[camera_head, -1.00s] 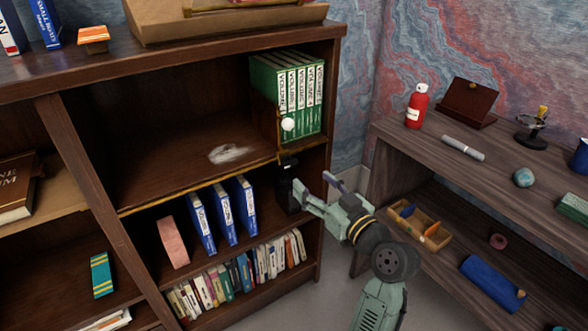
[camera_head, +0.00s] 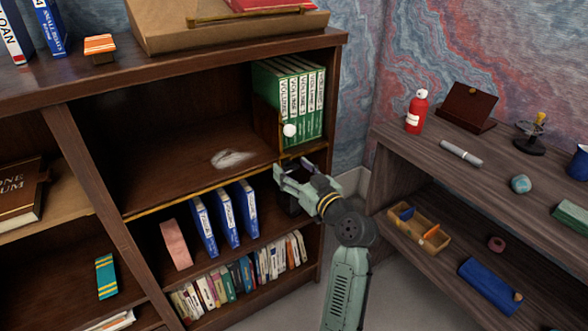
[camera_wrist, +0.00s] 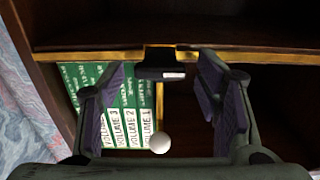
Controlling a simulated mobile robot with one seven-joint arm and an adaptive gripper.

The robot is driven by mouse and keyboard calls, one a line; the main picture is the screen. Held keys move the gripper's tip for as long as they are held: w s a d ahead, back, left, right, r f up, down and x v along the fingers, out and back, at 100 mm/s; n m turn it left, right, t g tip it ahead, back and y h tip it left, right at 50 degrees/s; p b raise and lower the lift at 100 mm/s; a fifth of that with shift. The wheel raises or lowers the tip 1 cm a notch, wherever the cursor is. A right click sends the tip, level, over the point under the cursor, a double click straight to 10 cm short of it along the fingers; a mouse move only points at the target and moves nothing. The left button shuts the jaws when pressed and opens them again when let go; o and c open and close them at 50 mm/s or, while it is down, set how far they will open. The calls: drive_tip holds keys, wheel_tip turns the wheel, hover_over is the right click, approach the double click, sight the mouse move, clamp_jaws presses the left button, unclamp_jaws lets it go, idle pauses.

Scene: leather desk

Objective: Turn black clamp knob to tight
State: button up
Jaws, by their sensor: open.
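The black clamp (camera_wrist: 161,72) shows in the wrist view at the shelf's brass-trimmed edge. A dark bar with a small pale mark faces me; I cannot tell how far its knob is turned. My gripper (camera_head: 295,168) is at the shelf edge below the green volumes, and in the head view it hides much of the clamp. In the wrist view its two padded fingers (camera_wrist: 163,84) stand wide apart, one on each side of the black part, with nothing held between them. No contact with the clamp is visible.
Green volumes (camera_head: 290,98) stand on the shelf beside a brass divider with a white ball (camera_head: 290,130), close to my gripper. Blue binders (camera_head: 224,217) and a row of small books (camera_head: 243,277) fill lower shelves. A wooden side desk (camera_head: 395,150) stands at the right.

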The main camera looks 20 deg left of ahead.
drive_tip(key=shift+c, duration=0.5)
drive_tip(key=c, duration=1.1)
drive_tip(key=shift+o, duration=0.2)
drive_tip(key=shift+m, duration=0.3)
drive_tip(key=m+p, duration=0.1)
drive_tip(key=m, duration=0.2)
drive_tip(key=shift+d+r+m+p, duration=0.1)
drive_tip(key=shift+r+m+p, duration=0.05)
drive_tip(key=shift+m+p, duration=0.2)
drive_tip(key=m+p, duration=0.2)
drive_tip(key=m, duration=0.2)
drive_tip(key=shift+w+m, duration=0.1)
drive_tip(key=shift+m, duration=0.15)
drive_tip(key=m+p, duration=0.4)
drive_tip(key=m, duration=0.1)
drive_tip(key=shift+f+m+p, duration=0.15)
drive_tip(key=shift+m+p, duration=0.55)
drive_tip(key=shift+m, duration=0.3)
drive_tip(key=shift+f+m+p, duration=0.1)
drive_tip(key=shift+m+p, duration=0.55)
drive_tip(key=shift+m, duration=0.35)
